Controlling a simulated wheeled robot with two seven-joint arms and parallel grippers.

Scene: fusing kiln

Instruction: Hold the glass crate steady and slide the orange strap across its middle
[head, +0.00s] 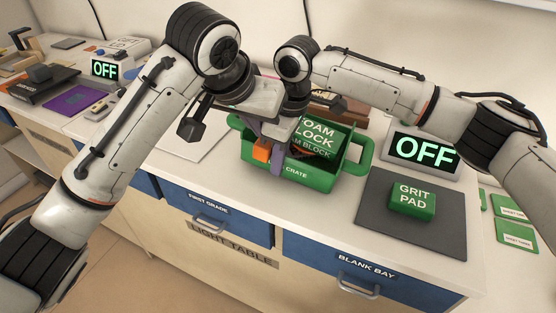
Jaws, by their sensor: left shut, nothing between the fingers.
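The green glass crate (326,168) stands on the light table's worktop, with green foam blocks (318,137) inside. My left gripper (191,128) is shut and empty, left of and above the crate, apart from it. My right gripper (282,130) is over the crate's left part, its wrist pointing down. Its fingertips are largely hidden, so I cannot tell whether they are open or shut. A small orange piece (262,150), perhaps part of the strap, shows at the crate's front left beside a grey-purple strip. The rest of the strap is hidden or not visible.
A green grit pad (411,198) lies on a dark mat (372,222) right of the crate. An OFF display (424,151) stands behind it. Another OFF display (104,69) and a purple sheet (74,100) are at the left. Worktop between crate and mat is narrow.

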